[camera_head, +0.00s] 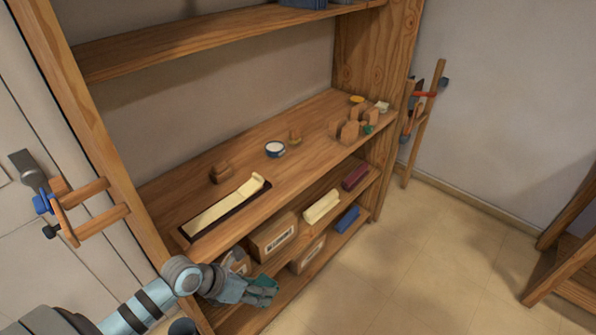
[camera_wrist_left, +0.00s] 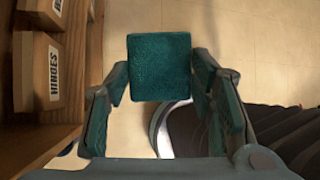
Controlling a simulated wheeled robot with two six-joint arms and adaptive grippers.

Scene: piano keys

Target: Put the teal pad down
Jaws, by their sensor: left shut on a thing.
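The teal pad (camera_wrist_left: 159,66) is a square, textured block between the fingertips of my left gripper (camera_wrist_left: 160,82) in the left wrist view. The gripper is shut on it, and the pad is in the air with floor behind it. In the head view, my left gripper (camera_head: 259,291) is low in front of the shelf unit, near its bottom shelf. The pad shows there only as a small teal patch (camera_head: 265,284) among the fingers. My right gripper is not in view.
The wooden middle shelf (camera_head: 240,155) holds a long cream piece (camera_head: 226,207) on a dark strip, a small bowl (camera_head: 275,149) and wooden blocks. Labelled boxes (camera_head: 274,237) and coloured bars fill the lower shelves. Clamps hang on both uprights. The floor (camera_head: 430,250) at right is clear.

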